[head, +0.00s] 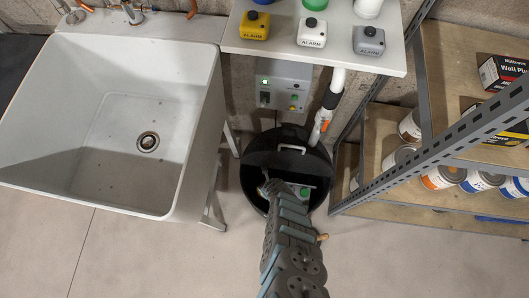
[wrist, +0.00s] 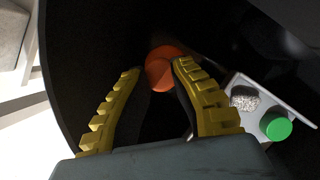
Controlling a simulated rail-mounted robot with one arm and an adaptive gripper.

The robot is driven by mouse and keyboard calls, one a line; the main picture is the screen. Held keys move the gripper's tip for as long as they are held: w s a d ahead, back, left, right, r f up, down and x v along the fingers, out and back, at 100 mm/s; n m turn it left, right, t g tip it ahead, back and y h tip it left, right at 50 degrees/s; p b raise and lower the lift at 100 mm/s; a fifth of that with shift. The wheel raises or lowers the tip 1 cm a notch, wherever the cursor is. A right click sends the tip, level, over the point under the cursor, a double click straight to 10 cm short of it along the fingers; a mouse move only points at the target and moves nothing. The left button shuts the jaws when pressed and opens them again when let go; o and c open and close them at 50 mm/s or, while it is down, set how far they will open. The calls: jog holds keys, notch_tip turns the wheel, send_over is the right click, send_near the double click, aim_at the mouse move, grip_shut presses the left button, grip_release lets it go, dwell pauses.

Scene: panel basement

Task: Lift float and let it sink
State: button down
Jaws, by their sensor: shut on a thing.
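The orange float (wrist: 161,77) is deep in the round black sump tub, between the tips of my gripper's yellow fingers (wrist: 157,68). My gripper is shut on the float. The sump tub (head: 258,146) stands on the floor in the head view, with a half lid and handle over its back part. My arm reaches down into its open front, so the fingers and float are hidden there. Dark tub walls surround the float in the wrist view. I cannot tell how high the float is, and no water line shows.
A light unit with a green cap (wrist: 277,125) sits inside the tub, right of my fingers. A white sink (head: 100,110) stands left. Metal shelving with cans (head: 440,178) stands right. Above are a grey control box (head: 285,85) and a shelf with alarm boxes (head: 311,36).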

jog(key=c, duration=0.7)
grip_release()
jog(key=shift+w+a, duration=0.1)
jog(key=shift+r, duration=0.2)
jog(key=shift+r, duration=0.3)
jog(key=shift+s+r, duration=0.3)
jog(key=shift+r, duration=0.05)
jog(key=shift+s+d+r, duration=0.1)
jog(key=shift+d+r, duration=0.25)
jog(key=shift+d, duration=0.1)
jog(key=shift+v, duration=2.4)
